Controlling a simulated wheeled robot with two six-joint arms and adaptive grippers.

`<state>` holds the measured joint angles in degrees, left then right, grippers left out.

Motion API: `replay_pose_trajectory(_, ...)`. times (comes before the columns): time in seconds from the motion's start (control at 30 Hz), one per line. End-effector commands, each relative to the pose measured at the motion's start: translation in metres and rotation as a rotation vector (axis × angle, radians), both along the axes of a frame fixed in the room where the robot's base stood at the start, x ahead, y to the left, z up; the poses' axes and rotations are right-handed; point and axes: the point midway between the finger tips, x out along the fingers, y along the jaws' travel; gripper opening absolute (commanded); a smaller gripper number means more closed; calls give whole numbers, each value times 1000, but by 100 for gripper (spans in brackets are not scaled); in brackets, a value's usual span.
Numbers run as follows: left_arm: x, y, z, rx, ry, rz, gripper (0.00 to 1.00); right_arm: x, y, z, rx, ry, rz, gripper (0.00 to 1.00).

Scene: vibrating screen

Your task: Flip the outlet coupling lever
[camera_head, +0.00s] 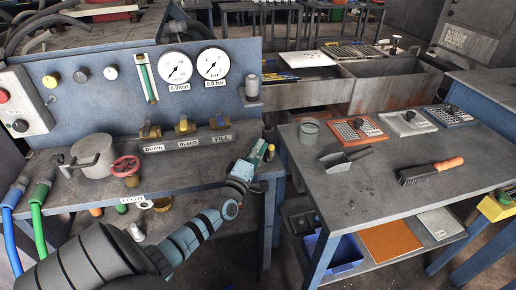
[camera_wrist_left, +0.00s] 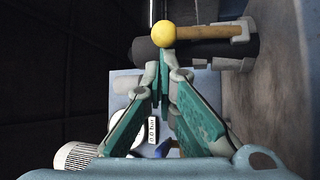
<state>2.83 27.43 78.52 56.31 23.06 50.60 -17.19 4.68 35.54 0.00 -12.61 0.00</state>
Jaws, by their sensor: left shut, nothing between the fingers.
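The outlet coupling lever is a brass-coloured bar (camera_wrist_left: 208,33) with a yellow ball (camera_wrist_left: 162,33) on its left end in the left wrist view. It lies along a dark cylindrical coupling (camera_wrist_left: 190,49) with grey fittings at the right. My left gripper (camera_wrist_left: 161,72) is shut and empty, its teal fingers converging just below the ball. I cannot tell whether the tips touch the coupling. In the head view my left gripper (camera_head: 257,151) is at the right end of the blue bench, and it largely hides the coupling there. My right gripper is not in view.
The blue panel bench (camera_head: 205,174) carries gauges, brass valves and a grey pot (camera_head: 93,156). A gap separates it from the right table (camera_head: 358,190), which holds a scoop (camera_head: 343,158), a brush (camera_head: 431,171), a cup (camera_head: 309,130) and sieve plates.

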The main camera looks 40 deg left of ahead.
Motion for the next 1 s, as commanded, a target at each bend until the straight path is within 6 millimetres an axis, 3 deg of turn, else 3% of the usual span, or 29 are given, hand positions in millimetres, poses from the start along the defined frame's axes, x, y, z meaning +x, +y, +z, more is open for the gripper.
replay_pose_trajectory(0.67,-4,-6,-3,93,-66,0,0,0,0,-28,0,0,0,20)
replay_pose_trajectory(1.0,-10,-15,-10,230,-160,0,0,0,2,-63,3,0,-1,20)
